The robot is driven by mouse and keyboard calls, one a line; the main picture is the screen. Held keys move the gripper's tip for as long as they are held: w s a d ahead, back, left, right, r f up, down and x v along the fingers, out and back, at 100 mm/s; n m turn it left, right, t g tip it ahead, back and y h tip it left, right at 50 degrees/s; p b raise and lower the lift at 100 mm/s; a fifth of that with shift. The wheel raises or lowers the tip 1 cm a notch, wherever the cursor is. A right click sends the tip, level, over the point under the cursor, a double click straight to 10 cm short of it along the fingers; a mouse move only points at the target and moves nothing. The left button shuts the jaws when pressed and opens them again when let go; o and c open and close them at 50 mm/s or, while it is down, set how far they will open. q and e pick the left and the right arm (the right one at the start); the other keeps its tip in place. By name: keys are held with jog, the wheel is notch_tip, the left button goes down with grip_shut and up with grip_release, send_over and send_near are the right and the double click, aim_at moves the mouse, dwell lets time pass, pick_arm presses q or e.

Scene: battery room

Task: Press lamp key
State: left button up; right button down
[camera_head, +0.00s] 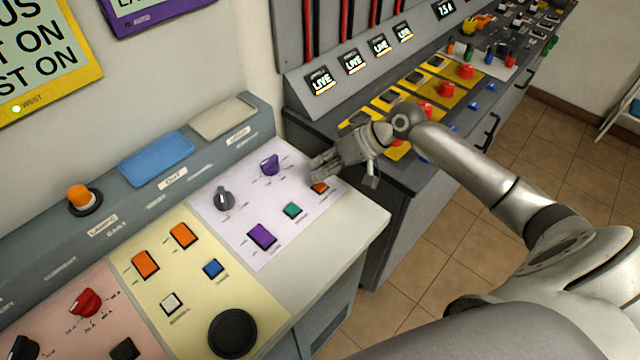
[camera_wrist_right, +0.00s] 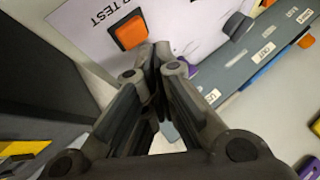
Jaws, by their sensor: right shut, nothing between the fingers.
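An orange square key (camera_head: 320,187) sits at the right edge of the pale lilac panel (camera_head: 240,198) on the near console. In the right wrist view the orange key (camera_wrist_right: 130,32) shows beside printing that ends in "P TEST"; the start of the label is cut off. My right gripper (camera_head: 318,168) is shut and empty, its fingertips just above and beside this key. In the right wrist view the closed fingertips (camera_wrist_right: 157,58) are close to the key's edge; I cannot tell whether they touch. My left gripper is not in view.
The lilac panel also holds a green key (camera_head: 292,209), a purple key (camera_head: 261,236), a purple knob (camera_head: 269,164) and a grey knob (camera_head: 224,198). A dark console with red buttons (camera_head: 466,71) stands behind my right arm.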

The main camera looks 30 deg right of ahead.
jog(key=shift+f, duration=0.1)
jog(key=shift+f, duration=0.3)
jog(key=shift+f, duration=0.5)
dwell(0.8)
jog(key=shift+r, duration=0.1)
jog(key=shift+r+p, duration=0.8)
jog(key=shift+p, duration=0.1)
notch_tip(320, 180, up, 5)
jog(key=p, duration=0.5)
jog(key=shift+r, duration=0.1)
